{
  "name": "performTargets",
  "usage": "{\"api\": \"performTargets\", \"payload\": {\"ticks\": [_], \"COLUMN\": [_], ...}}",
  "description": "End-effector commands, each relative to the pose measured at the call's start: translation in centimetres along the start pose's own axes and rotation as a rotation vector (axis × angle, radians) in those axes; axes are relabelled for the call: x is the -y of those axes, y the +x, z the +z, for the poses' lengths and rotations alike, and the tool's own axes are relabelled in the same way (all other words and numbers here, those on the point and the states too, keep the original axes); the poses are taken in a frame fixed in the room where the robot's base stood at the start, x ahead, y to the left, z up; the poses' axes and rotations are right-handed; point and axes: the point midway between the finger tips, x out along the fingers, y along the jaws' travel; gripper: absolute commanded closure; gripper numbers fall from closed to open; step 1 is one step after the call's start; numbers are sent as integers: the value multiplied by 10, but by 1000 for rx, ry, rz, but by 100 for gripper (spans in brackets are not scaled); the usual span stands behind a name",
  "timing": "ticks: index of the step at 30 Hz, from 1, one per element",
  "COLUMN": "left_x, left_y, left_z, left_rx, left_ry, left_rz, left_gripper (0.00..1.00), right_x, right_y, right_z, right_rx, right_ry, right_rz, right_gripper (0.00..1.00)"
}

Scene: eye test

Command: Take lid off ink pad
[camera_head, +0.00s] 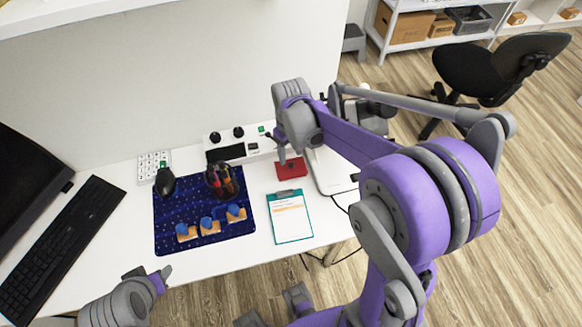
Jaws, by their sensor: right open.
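A small red box-like thing (292,170), which looks like the ink pad, lies on the white desk right of the blue mat. I cannot make out its lid apart from its body. My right gripper (285,153) is open and points down just above its back left side; whether they touch I cannot tell. The gripper and wrist partly cover the area behind the pad. My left gripper (152,275) is low at the left, by the desk's front edge, far from the pad, with no object visible in it.
A teal clipboard (290,216) lies in front of the pad. The blue mat (168,217) bears several wooden stamps (210,226), a pen cup (221,181) and a mouse (165,181). A white device (331,172) is at the right. A keyboard (60,245) lies left.

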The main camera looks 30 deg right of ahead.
Motion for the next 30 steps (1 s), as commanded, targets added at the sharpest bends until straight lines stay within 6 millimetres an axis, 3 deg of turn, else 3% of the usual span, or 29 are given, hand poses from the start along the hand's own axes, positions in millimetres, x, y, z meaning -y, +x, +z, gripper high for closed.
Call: {"api": "performTargets", "payload": {"ticks": [12,21,30], "left_x": [0,0,0], "left_y": [2,2,2], "left_z": [1,1,1], "left_rx": [1,1,1], "left_ry": [0,0,0], "left_rz": [0,0,0], "left_gripper": [50,50,50], "right_x": [-4,-4,-4], "right_y": [50,54,54], "right_z": [-4,-4,-4], "right_rx": [-1,-1,-1], "right_ry": [0,0,0], "right_rz": [0,0,0], "right_gripper": [43,43,97]}}
